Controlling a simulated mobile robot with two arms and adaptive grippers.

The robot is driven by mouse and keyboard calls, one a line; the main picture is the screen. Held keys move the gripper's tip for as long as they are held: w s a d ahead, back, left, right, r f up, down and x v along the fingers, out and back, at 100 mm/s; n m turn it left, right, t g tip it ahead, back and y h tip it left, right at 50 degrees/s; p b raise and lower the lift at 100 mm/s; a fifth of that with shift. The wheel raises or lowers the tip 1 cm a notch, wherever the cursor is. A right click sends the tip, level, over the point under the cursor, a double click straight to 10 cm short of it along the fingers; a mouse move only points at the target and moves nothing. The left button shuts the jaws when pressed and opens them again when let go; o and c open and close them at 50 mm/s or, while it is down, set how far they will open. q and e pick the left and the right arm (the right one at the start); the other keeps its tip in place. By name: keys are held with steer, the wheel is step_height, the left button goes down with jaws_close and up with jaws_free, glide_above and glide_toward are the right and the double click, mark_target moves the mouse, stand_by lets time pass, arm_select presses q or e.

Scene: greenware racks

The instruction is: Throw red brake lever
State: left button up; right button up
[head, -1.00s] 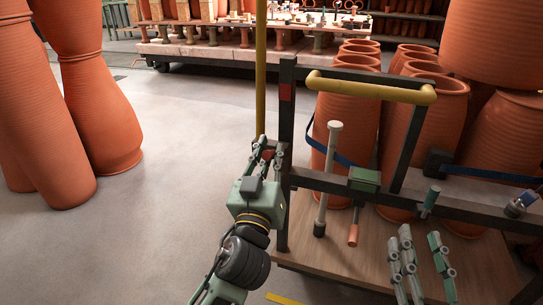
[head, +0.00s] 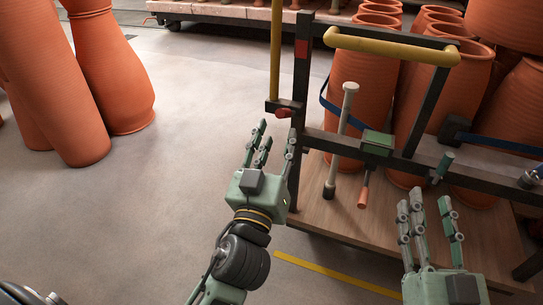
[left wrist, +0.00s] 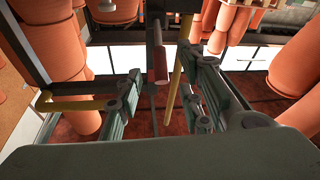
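The red brake lever (head: 284,113) is a short red handle on a dark bracket, beside the cart's corner post and near the foot of the yellow pole. My left gripper (head: 276,136) is just below it in the head view, its fingers spread and empty. In the left wrist view the red lever (left wrist: 160,64) shows beyond and between the parted fingers (left wrist: 162,100), apparently not gripped. Part of the lever's mount is hard to make out. My right gripper (head: 430,212) is open and empty in front of the cart.
The cart has a yellow push bar (head: 390,43), dark rails and a wooden deck (head: 330,225) carrying orange pots (head: 362,60). A green box (head: 377,141) with a hanging orange handle (head: 363,197) is on the rail. Tall clay pots (head: 110,70) stand left. The floor between is clear.

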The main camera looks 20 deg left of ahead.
arm_select(q)
steer(key=shift+v, duration=2.25)
steer(key=shift+f, duration=0.1)
